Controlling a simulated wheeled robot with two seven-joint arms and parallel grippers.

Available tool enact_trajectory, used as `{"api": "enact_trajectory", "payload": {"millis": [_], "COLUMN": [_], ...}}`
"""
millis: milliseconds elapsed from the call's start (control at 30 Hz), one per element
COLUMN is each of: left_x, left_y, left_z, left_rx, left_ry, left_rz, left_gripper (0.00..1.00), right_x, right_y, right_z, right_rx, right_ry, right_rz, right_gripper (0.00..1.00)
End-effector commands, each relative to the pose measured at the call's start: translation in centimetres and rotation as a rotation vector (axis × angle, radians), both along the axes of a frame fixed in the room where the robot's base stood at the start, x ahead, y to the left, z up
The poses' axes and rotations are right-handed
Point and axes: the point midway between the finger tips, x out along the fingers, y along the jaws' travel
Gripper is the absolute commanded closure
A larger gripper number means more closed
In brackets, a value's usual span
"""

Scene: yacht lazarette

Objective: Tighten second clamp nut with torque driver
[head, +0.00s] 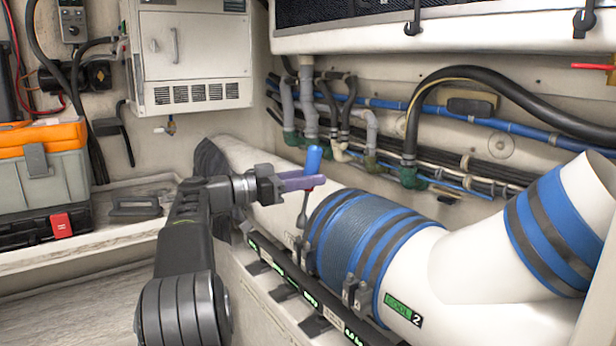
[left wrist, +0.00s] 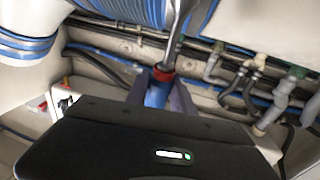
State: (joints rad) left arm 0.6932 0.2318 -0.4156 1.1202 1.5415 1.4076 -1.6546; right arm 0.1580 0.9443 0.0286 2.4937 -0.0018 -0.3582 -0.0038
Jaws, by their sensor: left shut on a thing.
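My left gripper (head: 300,182) is shut on the torque driver (head: 314,158), which has a blue handle, a red collar and a metal shaft. The driver is nearly upright with its shaft pointing down. In the left wrist view the driver's blue handle (left wrist: 156,94) sits between the fingers. The shaft's lower end is by the clamp hardware (head: 300,245) at the left end of the blue ribbed sleeve (head: 352,236); I cannot tell if it is seated on a nut. More clamp hardware (head: 355,294) is at the sleeve's right end. My right gripper is not in view.
The sleeve wraps a large white pipe (head: 480,285), with a banded branch (head: 550,225) at right. A rail with green-lit labels (head: 300,290) runs below it. Hoses (head: 470,125) line the back wall. An orange-topped toolbox (head: 42,165) stands on the left shelf.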

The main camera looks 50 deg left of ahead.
Motion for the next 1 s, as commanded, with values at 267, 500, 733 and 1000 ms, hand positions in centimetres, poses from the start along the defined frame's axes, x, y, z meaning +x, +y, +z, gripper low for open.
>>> {"api": "enact_trajectory", "payload": {"millis": [267, 500, 733, 1000], "left_x": [0.0, 0.0, 0.0, 0.0], "left_y": [0.0, 0.0, 0.0, 0.0], "left_z": [0.1, 1.1, 2.4, 3.9], "left_rx": [0.001, 0.003, 0.001, 0.002], "left_ry": [-0.001, -0.002, -0.001, -0.002], "left_rz": [0.000, 0.000, 0.000, 0.000], "left_gripper": [1.00, 1.00, 1.00, 1.00], "right_x": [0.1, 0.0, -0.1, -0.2], "right_y": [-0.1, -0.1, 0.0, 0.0], "right_z": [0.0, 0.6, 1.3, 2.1], "right_rx": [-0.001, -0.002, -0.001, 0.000], "right_ry": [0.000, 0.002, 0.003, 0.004], "right_rz": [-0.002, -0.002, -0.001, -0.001], "right_gripper": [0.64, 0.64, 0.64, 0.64]}}
